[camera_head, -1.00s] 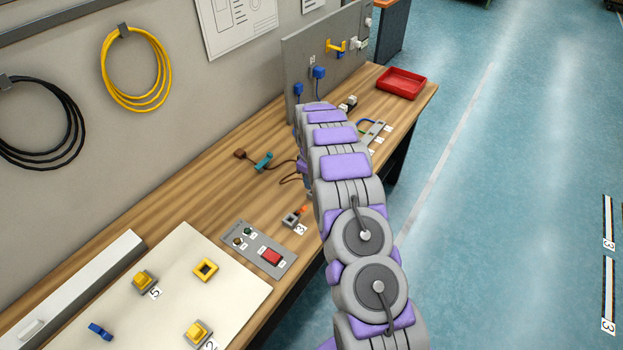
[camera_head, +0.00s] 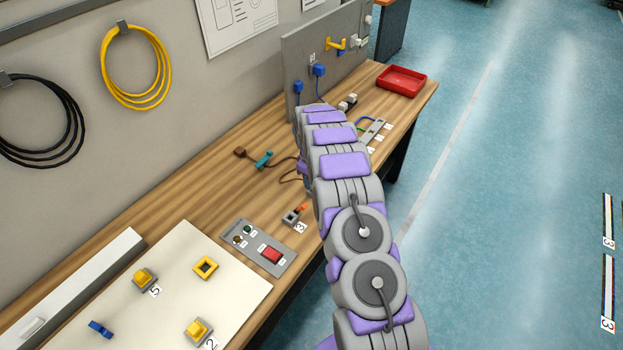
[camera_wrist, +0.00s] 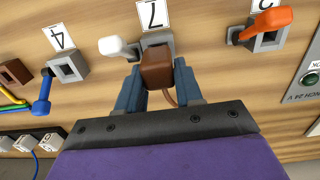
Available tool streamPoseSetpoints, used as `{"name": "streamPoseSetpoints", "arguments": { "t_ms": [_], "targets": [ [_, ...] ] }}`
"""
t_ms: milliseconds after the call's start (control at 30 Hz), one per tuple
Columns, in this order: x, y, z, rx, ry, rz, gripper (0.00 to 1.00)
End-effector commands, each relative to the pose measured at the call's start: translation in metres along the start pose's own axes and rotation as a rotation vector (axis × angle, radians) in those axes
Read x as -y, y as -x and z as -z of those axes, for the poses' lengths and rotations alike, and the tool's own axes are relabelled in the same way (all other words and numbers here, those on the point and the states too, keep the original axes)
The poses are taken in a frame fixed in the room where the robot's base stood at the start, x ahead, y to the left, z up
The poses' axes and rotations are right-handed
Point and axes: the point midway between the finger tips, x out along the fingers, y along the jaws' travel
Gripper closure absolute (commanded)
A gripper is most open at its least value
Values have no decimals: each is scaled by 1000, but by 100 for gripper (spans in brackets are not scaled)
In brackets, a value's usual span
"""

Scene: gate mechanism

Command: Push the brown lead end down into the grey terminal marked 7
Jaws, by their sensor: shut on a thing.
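The brown lead end (camera_wrist: 157,69) is between the two blue fingers of my gripper (camera_wrist: 159,88) in the wrist view, with a brown cable trailing below it. The fingers are shut on its sides. The grey terminal marked 7 (camera_wrist: 156,39) is right behind the lead end and partly covered by it. Its white lever (camera_wrist: 115,47) sticks out to the left, and its label 7 (camera_wrist: 153,14) is above. I cannot tell how deep the lead end sits in the terminal. In the head view my arm hides the terminal and the fingers.
One with an orange lever (camera_wrist: 265,22) is to the right. A switch panel (camera_head: 258,247) and a red tray (camera_head: 401,82) are on the bench.

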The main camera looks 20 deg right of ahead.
Motion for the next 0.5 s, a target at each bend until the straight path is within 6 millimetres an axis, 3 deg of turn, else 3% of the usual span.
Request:
{"name": "streamPoseSetpoints", "arguments": {
  "t_ms": [500],
  "targets": [
    [0, -8, 0, 0, 0, 0, 96]
  ]
}}
